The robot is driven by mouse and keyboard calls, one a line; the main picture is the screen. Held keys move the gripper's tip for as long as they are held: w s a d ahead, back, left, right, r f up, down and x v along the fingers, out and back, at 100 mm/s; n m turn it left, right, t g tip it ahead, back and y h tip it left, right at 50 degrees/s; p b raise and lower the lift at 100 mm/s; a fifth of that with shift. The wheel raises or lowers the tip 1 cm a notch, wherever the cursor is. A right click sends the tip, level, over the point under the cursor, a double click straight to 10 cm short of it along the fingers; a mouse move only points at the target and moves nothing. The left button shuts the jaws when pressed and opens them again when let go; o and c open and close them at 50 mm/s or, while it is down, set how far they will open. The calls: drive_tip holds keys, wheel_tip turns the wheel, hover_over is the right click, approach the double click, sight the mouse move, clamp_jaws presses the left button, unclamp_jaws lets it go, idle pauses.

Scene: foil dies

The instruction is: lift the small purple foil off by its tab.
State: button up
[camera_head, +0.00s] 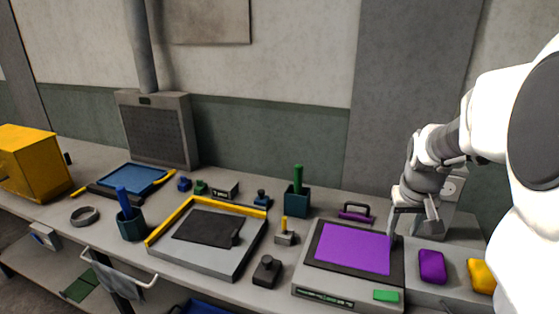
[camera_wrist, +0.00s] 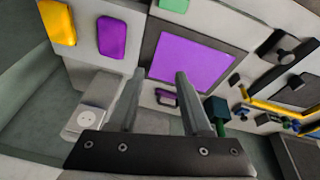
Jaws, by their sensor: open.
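The purple foil (camera_head: 352,248) lies flat on a dark plate on top of a grey machine. It also shows in the wrist view (camera_wrist: 192,62), ahead of my fingers. I cannot make out its tab in either view. My gripper (camera_head: 413,224) is near the foil's far right corner in the head view, apparently above the machine's right edge. In the wrist view my gripper (camera_wrist: 160,75) has its two fingers spread, with nothing held between them. The exact height over the foil cannot be told.
A purple handle-shaped piece (camera_head: 355,212) stands behind the machine. A purple block (camera_head: 431,266) and a yellow block (camera_head: 482,276) lie to its right. A green pad (camera_head: 386,296) is on its front corner. A dark green cup (camera_head: 297,199) and a yellow-edged tray (camera_head: 190,258) stand left.

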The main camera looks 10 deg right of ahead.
drive_tip(key=w+d+m, duration=0.2)
drive_tip(key=w+d, duration=0.1)
drive_tip(key=d, duration=0.1)
approach(394, 244)
drive_tip(key=f, duration=0.1)
drive_tip(key=s+f+b, duration=0.1)
drive_tip(key=f, duration=0.1)
drive_tip(key=shift+t, duration=0.4)
drive_tip(key=shift+w+r+x, duration=0.1)
drive_tip(key=shift+w+x, duration=0.1)
drive_tip(key=shift+x, duration=0.9)
drive_tip(key=shift+w+r+x, duration=0.1)
drive_tip(key=shift+w+x, duration=0.1)
drive_tip(key=shift+x, duration=0.85)
drive_tip(key=shift+w+r+x, duration=0.1)
drive_tip(key=shift+w+x, duration=0.1)
drive_tip(key=shift+x, duration=0.9)
drive_tip(key=shift+d, duration=0.1)
clamp_jaws()
